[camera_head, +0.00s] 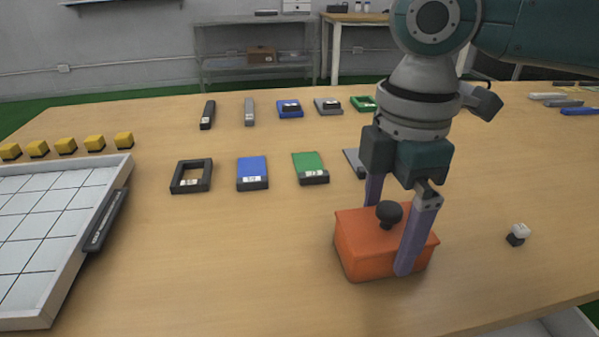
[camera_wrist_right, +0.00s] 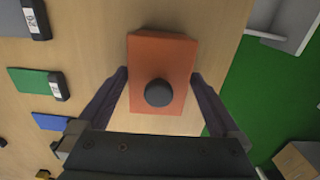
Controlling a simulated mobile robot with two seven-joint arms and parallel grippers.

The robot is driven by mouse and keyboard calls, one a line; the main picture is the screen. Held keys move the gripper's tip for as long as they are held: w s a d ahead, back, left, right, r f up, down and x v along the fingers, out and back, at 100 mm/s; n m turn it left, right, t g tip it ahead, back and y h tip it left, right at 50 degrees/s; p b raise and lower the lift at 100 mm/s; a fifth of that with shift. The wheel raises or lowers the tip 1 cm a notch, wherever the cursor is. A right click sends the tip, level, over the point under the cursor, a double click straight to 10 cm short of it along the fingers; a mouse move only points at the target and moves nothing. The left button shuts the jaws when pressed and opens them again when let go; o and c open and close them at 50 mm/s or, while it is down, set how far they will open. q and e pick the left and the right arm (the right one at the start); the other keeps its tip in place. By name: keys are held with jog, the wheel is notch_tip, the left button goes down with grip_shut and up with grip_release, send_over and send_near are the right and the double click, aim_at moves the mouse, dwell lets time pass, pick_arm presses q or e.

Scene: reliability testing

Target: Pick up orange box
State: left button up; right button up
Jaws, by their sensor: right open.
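The orange box (camera_head: 362,254) stands on the wooden table near its front edge, right of centre in the head view. A round dark knob (camera_head: 389,212) sits on its top. My right gripper (camera_head: 388,235) is open, pointing down over the box. One finger is in front of the box's near side, and the other goes down behind it. In the wrist view the box (camera_wrist_right: 180,60) with its knob (camera_wrist_right: 158,92) lies between the two spread fingers (camera_wrist_right: 163,100). Whether the fingers touch the box I cannot tell. My left gripper is not in view.
A white gridded tray (camera_head: 45,225) lies at the left, with several yellow cubes (camera_head: 65,146) behind it. Blue (camera_head: 252,170), green (camera_head: 308,165) and black-framed (camera_head: 191,176) pieces lie behind the box. A small black-and-white cube (camera_head: 518,234) is to the right.

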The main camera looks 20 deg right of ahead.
jog(key=shift+f, duration=0.55)
jog(key=shift+r, duration=0.1)
jog(key=c, duration=1.1)
jog(key=shift+w, duration=0.1)
